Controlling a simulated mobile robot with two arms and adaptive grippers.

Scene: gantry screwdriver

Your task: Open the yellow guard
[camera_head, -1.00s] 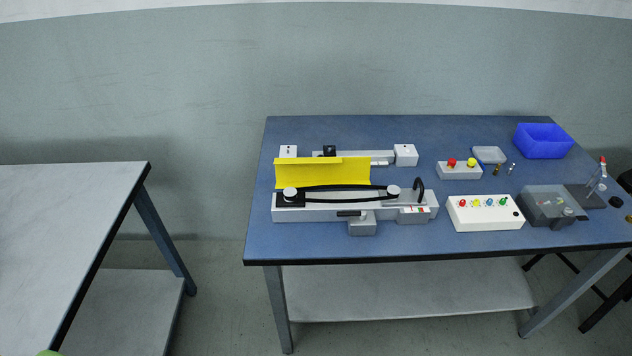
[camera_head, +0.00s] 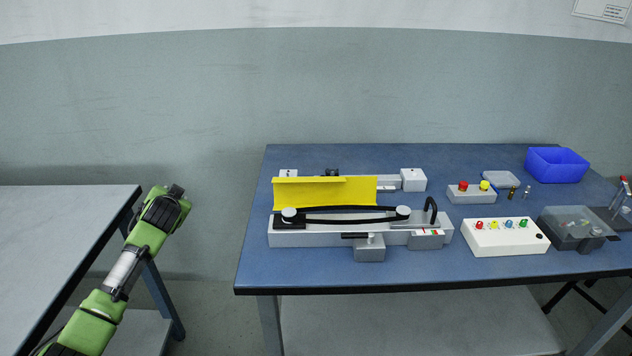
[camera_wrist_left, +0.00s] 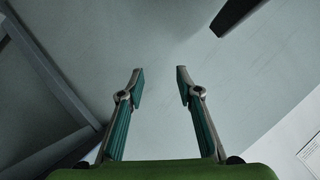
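The yellow guard (camera_head: 322,193) is a long bent panel on the belt fixture (camera_head: 322,239) on the blue table. It stands upright behind the black belt, with a lip along its top edge. The belt and its two pulleys are exposed in front of it. My left arm reaches up at the left of the head view, over the gap between the tables and well left of the guard, touching nothing. In the left wrist view my left gripper (camera_wrist_left: 160,71) is open and empty, with its fingertips apart. The guard is not in that view. My right gripper is not in view.
A grey table (camera_head: 60,225) stands at the left, across a gap from the blue table (camera_head: 260,268). A white box with coloured buttons (camera_head: 505,238), a red-and-yellow button box (camera_head: 470,193), a blue bin (camera_head: 556,166) and a clear-lidded grey box (camera_head: 570,232) stand right of the fixture.

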